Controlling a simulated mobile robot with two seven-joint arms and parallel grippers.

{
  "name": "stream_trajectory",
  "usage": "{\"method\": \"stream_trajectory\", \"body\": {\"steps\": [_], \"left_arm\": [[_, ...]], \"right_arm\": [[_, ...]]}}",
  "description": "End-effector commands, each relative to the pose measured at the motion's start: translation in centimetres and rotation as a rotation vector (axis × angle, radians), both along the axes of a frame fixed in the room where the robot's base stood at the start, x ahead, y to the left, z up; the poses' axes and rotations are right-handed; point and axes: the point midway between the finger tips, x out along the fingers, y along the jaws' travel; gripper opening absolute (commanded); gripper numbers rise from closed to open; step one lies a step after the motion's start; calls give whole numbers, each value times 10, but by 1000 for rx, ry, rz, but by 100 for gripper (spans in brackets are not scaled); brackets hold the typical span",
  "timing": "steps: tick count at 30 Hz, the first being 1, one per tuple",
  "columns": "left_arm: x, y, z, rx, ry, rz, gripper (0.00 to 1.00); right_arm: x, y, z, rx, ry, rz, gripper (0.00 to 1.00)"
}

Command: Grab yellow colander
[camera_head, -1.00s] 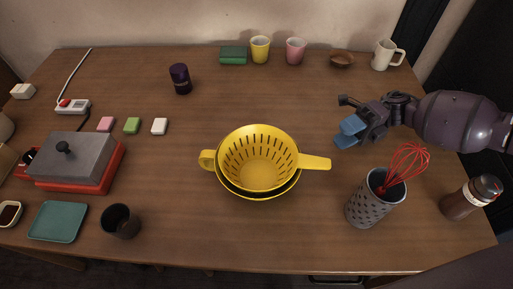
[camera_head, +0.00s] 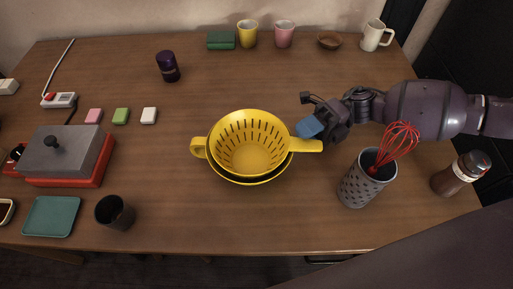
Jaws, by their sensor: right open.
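The yellow colander (camera_head: 251,143) stands near the middle of the table, inside a yellow-rimmed bowl with a dark inside (camera_head: 247,182). The colander has a looped handle on its left and a long flat handle pointing right. My left gripper is not in view.
A grey holder (camera_head: 361,184) with a red whisk (camera_head: 398,146) stands close to the right of the colander, below my right arm. A brown-filled jar (camera_head: 461,174) is farther right. A dark cup (camera_head: 114,212) is at front left. Table in front of the colander is clear.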

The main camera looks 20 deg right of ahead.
Motion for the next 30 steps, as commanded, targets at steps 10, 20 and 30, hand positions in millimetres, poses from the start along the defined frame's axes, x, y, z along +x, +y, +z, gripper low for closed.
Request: {"method": "stream_trajectory", "body": {"steps": [10,20,30], "left_arm": [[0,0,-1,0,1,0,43],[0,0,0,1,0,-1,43],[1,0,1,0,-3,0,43]], "right_arm": [[-3,11,-1,0,1,0,41],[-3,11,-1,0,1,0,0],[-3,11,1,0,0,0,0]]}}
